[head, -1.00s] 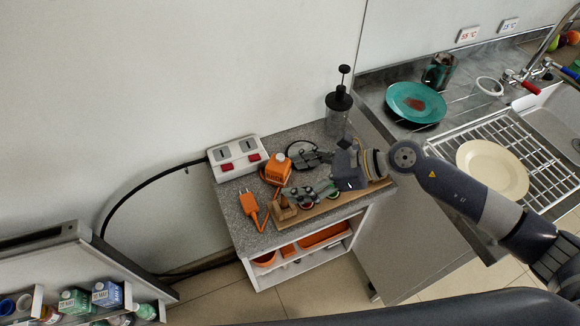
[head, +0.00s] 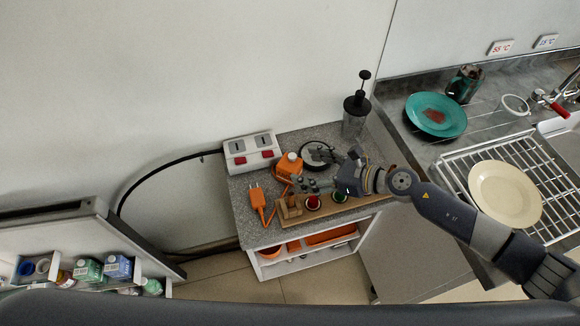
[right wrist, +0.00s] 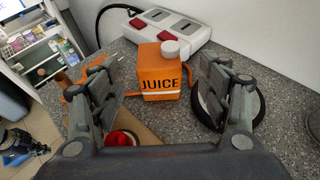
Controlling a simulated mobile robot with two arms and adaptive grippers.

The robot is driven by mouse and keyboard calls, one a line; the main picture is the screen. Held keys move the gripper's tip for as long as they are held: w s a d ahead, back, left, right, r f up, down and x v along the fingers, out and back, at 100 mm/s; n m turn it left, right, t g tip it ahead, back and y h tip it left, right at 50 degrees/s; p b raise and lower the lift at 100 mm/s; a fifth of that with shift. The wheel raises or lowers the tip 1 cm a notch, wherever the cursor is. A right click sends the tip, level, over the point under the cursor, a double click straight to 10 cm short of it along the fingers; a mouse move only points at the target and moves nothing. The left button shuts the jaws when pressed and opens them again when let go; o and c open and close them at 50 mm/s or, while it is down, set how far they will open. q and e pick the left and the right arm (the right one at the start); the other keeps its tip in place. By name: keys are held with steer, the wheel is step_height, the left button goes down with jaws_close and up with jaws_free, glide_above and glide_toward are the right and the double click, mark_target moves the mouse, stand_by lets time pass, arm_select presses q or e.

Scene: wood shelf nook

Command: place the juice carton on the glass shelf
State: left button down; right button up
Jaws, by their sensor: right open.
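The orange juice carton (head: 289,165) with a white cap stands upright on the grey speckled counter. In the right wrist view the carton (right wrist: 160,72) shows its JUICE label, ahead of my right gripper and between the lines of its two fingers. My right gripper (head: 312,170) is open and empty, just right of the carton in the head view. I cannot tell whether a finger touches it. I cannot make out the glass shelf; a white shelved unit (right wrist: 42,50) shows at the upper left of the right wrist view.
A power strip (head: 251,152) is behind the carton. An orange plug (head: 258,198) and a wooden board (head: 330,208) with coloured pieces lie in front. A round black-rimmed item (head: 312,153) and a dark-topped dispenser (head: 355,112) stand right. Door bins with cartons (head: 88,268) are lower left.

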mark_target(296, 165)
steer(key=p+x, duration=0.1)
steer(key=x, duration=0.3)
steer(key=shift+w+a, duration=0.15)
steer(key=shift+a, duration=0.25)
steer(key=shift+c, duration=0.2)
steer(key=c, duration=1.4)
steer(key=shift+o, duration=0.2)
